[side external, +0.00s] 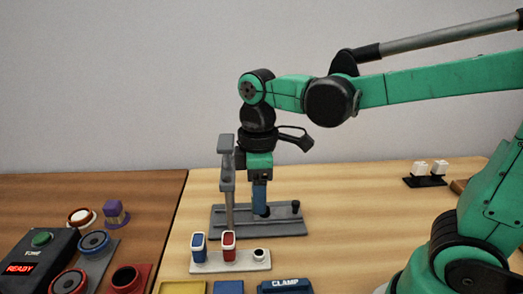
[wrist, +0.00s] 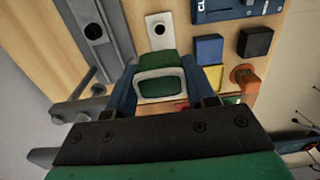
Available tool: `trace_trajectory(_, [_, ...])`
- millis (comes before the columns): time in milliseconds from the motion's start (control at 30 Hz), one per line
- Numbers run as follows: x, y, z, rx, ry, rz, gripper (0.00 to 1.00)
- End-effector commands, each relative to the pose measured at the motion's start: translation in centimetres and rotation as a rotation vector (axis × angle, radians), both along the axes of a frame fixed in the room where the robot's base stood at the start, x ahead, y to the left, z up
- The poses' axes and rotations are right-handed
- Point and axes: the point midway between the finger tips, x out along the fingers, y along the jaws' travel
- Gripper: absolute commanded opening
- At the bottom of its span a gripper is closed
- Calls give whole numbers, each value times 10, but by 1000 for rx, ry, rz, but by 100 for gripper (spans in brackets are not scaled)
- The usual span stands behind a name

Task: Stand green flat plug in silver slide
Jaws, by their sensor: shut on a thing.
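A green flat plug (wrist: 160,82) with a white rim shows between the blue fingers of my gripper (wrist: 162,92) in the wrist view. My gripper is shut on it. In the side view my gripper (side external: 261,205) points down over the grey slide (side external: 285,226), and its fingers hide the plug. The slide is a long flat base with a rail and a dark knob at its right end. It also shows at the left of the wrist view (wrist: 72,22). I cannot tell whether the plug touches the slide.
A grey post (side external: 228,205) with arms stands close left of my gripper. In front, a white rack (side external: 205,265) holds a blue plug (side external: 198,246) and a red plug (side external: 229,245), with one bare hole at right. A blue CLAMP box (side external: 285,287) sits at the front edge.

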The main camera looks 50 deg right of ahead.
Motion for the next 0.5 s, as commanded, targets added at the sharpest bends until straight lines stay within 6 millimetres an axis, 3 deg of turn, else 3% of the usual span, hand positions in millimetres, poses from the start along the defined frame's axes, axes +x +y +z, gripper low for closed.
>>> trace_trajectory(200, [0,0,49,0,0,0,2])
trace_trajectory(500, [2,-1,82,0,0,-1,2])
